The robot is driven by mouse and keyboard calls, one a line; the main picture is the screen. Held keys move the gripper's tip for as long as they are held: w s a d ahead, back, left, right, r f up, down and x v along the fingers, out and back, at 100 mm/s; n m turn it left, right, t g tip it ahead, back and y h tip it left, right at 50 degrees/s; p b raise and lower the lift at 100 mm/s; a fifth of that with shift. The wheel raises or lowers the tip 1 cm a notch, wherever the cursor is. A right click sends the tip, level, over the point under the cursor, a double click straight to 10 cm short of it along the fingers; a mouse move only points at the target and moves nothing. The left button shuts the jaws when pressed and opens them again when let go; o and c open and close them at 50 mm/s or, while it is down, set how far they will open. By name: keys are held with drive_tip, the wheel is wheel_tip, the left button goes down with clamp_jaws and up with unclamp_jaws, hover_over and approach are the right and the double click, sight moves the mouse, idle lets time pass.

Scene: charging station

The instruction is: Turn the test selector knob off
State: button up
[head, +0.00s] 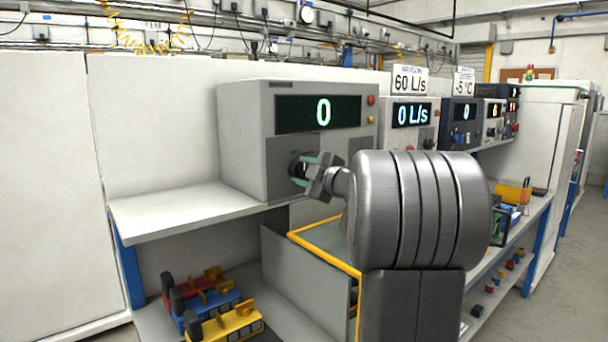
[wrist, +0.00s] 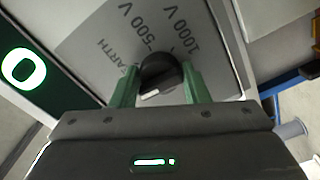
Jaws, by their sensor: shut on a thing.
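The test selector knob (wrist: 160,72) is a round black knob on the grey front of a tester (head: 240,140). In the wrist view the labels EARTH, 500 V and 1000 V are readable beyond it, and a white mark shows on its near side. No other label around the knob can be read. My gripper (wrist: 161,87) has its two green fingers on either side of the knob, shut on it. In the head view my gripper (head: 304,170) reaches the tester's lower front and partly hides the knob. The tester's display (head: 318,113) reads 0.
The tester stands on a grey shelf (head: 165,215). Below are a yellow-edged grey bin (head: 300,275) and several coloured plug-like items (head: 225,322). Floor shows free at the far right.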

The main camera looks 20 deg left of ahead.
drive_tip(key=shift+n, duration=0.3)
drive_tip(key=o, duration=1)
drive_tip(key=shift+c, duration=0.2)
drive_tip(key=shift+d, duration=0.1)
drive_tip(key=v, duration=1.3)
drive_tip(key=shift+s+d, duration=0.2)
drive_tip(key=shift+s, duration=0.1)
drive_tip(key=x, duration=1.4)
drive_tip(key=shift+d, duration=0.1)
